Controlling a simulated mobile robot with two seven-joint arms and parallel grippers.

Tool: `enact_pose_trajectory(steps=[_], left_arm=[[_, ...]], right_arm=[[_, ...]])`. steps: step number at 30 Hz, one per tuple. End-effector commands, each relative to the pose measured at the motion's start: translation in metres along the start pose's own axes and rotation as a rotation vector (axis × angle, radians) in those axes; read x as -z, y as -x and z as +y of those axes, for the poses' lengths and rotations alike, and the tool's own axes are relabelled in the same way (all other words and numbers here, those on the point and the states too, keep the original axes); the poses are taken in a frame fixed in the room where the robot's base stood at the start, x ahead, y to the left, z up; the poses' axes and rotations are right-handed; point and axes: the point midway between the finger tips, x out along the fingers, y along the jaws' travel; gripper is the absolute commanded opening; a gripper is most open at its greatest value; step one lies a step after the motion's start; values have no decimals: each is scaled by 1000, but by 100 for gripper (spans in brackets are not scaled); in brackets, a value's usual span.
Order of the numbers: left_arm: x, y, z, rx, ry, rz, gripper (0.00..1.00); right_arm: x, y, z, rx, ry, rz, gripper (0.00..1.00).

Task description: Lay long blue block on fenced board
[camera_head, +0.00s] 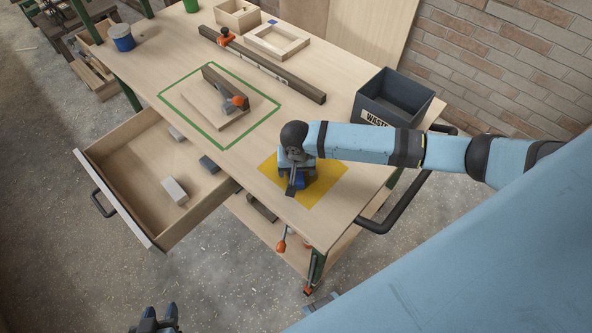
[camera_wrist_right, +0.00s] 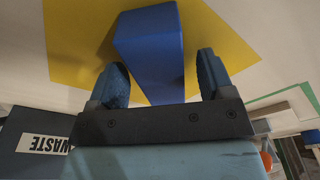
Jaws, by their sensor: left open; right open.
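The long blue block (camera_wrist_right: 150,40) rests on a yellow square (camera_head: 326,184) on the workbench. In the head view only a little blue shows under my right gripper (camera_head: 294,187). In the right wrist view, the open fingers of my right gripper (camera_wrist_right: 162,68) stand on either side of the block, with gaps visible. The fenced board (camera_head: 203,108) lies inside a green outline, with a dark fence rail (camera_head: 224,83) along its far side and an orange-tipped clamp (camera_head: 237,101) on it. My left gripper (camera_head: 155,319) is open and empty at the bottom edge, away from the bench.
A dark waste bin (camera_head: 392,97) stands behind my right arm and shows in the wrist view (camera_wrist_right: 30,145). A long dark rail (camera_head: 275,72) and a wooden frame (camera_head: 291,45) lie at the back. An open drawer (camera_head: 125,160) with loose blocks juts out at the left.

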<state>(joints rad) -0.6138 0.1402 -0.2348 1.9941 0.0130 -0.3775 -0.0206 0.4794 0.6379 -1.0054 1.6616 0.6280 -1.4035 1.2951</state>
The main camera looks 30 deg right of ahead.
Motion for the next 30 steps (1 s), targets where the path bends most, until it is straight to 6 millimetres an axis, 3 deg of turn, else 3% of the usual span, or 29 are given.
enact_pose_trajectory(steps=[7,14,15,17,25,30], left_arm=[[0,0,0,-1,1,0,43],[0,0,1,-1,1,-1,43],[0,0,1,-1,1,-1,43],[0,0,1,-1,1,-1,43],[0,0,1,-1,1,-1,43],[0,0,1,0,1,-1,43]], right_arm=[[0,-2,0,1,1,0,74],[0,-2,0,1,1,0,24],[0,-2,0,1,0,0,20],[0,-2,0,1,1,0,16],[1,1,0,1,0,0,16],[2,16,-1,3,1,1,16]])
